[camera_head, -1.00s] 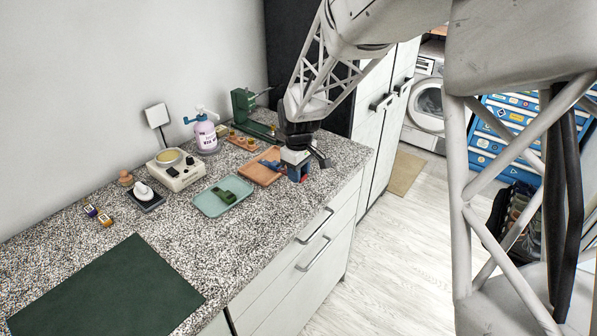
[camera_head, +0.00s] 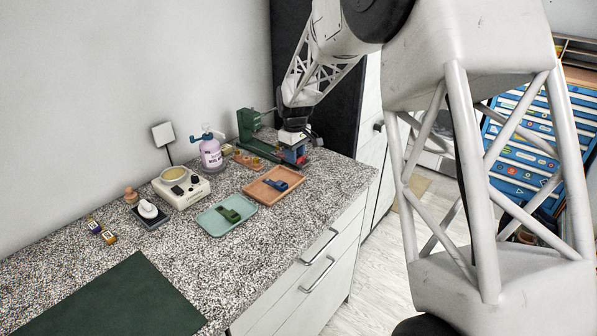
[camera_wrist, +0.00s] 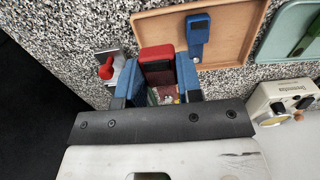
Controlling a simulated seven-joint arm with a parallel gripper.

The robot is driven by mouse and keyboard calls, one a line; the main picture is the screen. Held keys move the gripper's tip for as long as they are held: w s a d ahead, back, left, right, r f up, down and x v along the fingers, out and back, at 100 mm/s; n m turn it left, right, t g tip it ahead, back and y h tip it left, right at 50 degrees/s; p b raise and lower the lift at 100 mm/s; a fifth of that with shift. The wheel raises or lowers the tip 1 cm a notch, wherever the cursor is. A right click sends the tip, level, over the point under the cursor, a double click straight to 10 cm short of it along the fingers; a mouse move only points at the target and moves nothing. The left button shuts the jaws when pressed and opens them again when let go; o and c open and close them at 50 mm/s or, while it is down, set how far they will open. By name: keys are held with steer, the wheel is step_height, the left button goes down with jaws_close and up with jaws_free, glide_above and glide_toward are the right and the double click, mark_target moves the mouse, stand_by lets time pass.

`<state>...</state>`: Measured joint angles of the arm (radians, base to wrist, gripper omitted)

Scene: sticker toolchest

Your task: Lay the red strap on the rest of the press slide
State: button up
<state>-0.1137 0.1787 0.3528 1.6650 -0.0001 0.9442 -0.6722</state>
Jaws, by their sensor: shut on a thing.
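My gripper (camera_head: 296,157) is shut on the red strap (camera_wrist: 157,60). In the wrist view the strap stands out between the two blue fingers (camera_wrist: 187,76), with a dark end part. The green press (camera_head: 248,124) stands at the back of the counter, its low base running right toward my gripper. My gripper is at the right end of that base. In the wrist view a red knob (camera_wrist: 106,70) on a grey metal piece lies left of the fingers. The slide's rest is largely hidden by my gripper, and I cannot tell whether the strap touches it.
An orange tray (camera_head: 259,197) with a blue strap (camera_head: 276,184) lies in front of my gripper. A teal tray (camera_head: 209,226) with a green strap (camera_head: 229,214) is beside it. A spray bottle (camera_head: 210,154) and a cream device (camera_head: 181,187) stand to the left.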

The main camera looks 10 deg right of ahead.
steer(key=w+r, duration=0.1)
steer(key=w, duration=0.3)
steer(key=w+r, duration=0.1)
steer(key=w, duration=0.4)
steer(key=w+r, duration=0.1)
steer(key=w, duration=0.3)
steer(key=shift+w+a, duration=0.15)
steer(key=shift+w, duration=0.1)
steer(key=shift+f, duration=0.25)
steer(key=shift+f, duration=2.95)
steer(key=shift+f, duration=0.3)
steer(key=o, duration=1)
step_height(320, 180, up, 8)
